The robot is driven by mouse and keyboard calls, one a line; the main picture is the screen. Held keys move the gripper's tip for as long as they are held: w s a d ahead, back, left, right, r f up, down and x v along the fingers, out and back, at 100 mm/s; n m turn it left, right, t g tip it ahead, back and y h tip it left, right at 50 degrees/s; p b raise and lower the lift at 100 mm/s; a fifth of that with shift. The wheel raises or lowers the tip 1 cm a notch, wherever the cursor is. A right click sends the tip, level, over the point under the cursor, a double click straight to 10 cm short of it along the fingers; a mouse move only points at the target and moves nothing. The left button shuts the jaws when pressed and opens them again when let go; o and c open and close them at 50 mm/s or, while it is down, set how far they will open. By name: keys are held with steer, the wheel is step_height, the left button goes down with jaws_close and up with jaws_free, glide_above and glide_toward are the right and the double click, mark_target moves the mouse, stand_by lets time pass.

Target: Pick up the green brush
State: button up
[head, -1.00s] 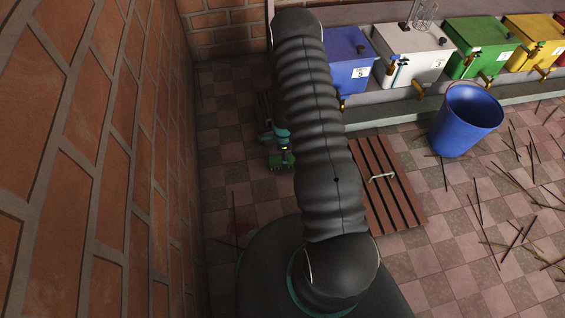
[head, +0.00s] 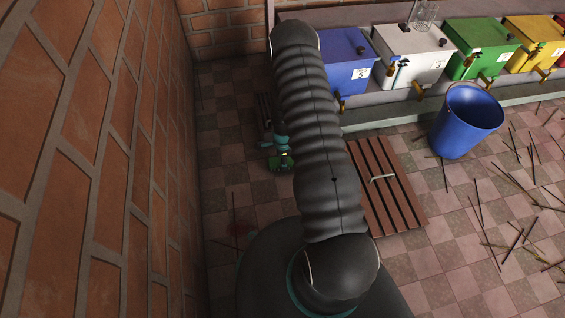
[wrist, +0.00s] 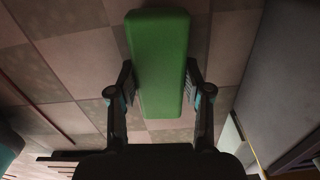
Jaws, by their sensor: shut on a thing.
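The green brush shows in the wrist view as a long green block (wrist: 160,60) between the two fingers of my gripper (wrist: 160,88). The fingers press on its two long sides, and the gripper is shut on it. In the head view a green part of the brush (head: 281,163) shows at the left of my arm, by my gripper. My arm hides part of the gripper there. I cannot tell from these views how far the brush is above the tiled floor.
A brick wall (head: 95,170) stands close on the left. Blue, white, green and yellow boxes (head: 478,47) with taps line a ledge at the back. A blue bucket (head: 465,120) and a slatted wooden panel with a handle (head: 385,190) are to the right. Sticks (head: 515,235) litter the floor at right.

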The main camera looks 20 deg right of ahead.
steer(key=shift+r, duration=0.55)
steer(key=r, duration=0.2)
steer(key=d+r, duration=0.1)
steer(key=shift+w+r+p, duration=0.2)
steer(key=shift+r+p, duration=0.1)
steer(key=shift+r, duration=0.05)
steer(key=w+d+r, duration=0.3)
steer(key=d+r, duration=0.3)
steer(key=d, duration=0.4)
steer(key=shift+w+d+r, duration=0.1)
